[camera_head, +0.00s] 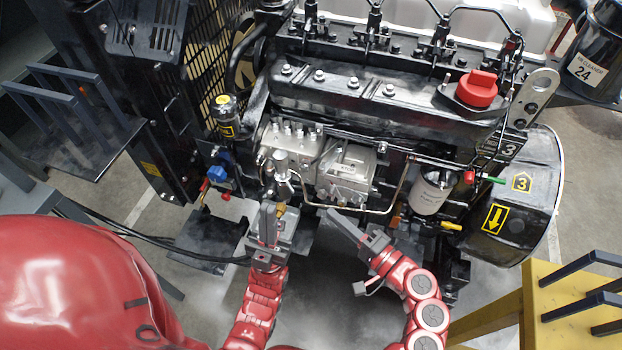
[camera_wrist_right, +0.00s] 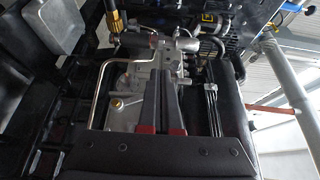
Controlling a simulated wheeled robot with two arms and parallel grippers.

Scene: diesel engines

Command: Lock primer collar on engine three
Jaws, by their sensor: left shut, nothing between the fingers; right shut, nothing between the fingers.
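Engine three (camera_head: 375,95) is the black engine, marked with a yellow 3 on the flywheel housing at the right. On its near side is a silver fuel pump (camera_head: 345,175). A small silver cylindrical fitting (camera_head: 282,168) stands at the pump's left end; I cannot tell whether it is the primer collar. My left gripper (camera_head: 268,207) is shut and empty, pointing up just below this fitting. My right gripper (camera_head: 334,214) is shut and empty below the pump; its fingers (camera_wrist_right: 167,85) point toward silver pump parts in the right wrist view. A brass fitting (camera_wrist_right: 113,24) shows at upper left.
A bent metal fuel pipe (camera_head: 395,195) runs in front of the pump. A white filter (camera_head: 431,193) and yellow handle (camera_head: 450,226) are to the right. A yellow stand (camera_head: 560,310) is at lower right. A blue-capped valve (camera_head: 217,174) is at left.

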